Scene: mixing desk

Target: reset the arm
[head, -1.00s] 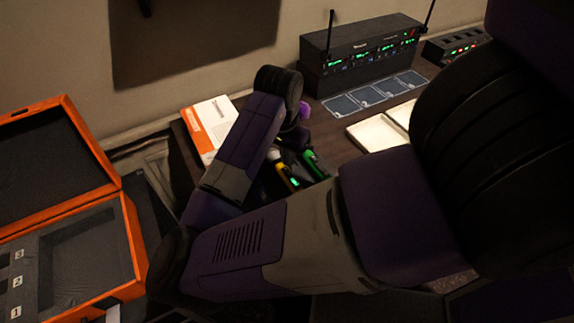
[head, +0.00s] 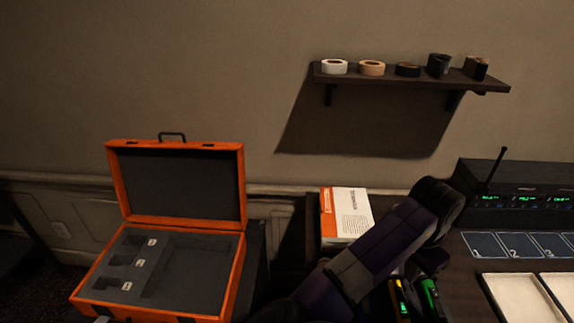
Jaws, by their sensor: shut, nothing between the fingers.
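My arm (head: 375,250) reaches up from the bottom middle in the head view and bends at a dark joint (head: 437,203). Beyond the bend, a dark purple part of my arm (head: 430,261) points down toward the desk. I cannot make out my gripper or its fingers.
A yellow-marked device (head: 399,297) and a green one (head: 430,297) lie close below my arm. A white-orange box (head: 345,213) stands behind it. An open orange case (head: 238,276) is at left, trays (head: 522,298) and a receiver (head: 515,187) at right. A shelf (head: 410,78) hangs above.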

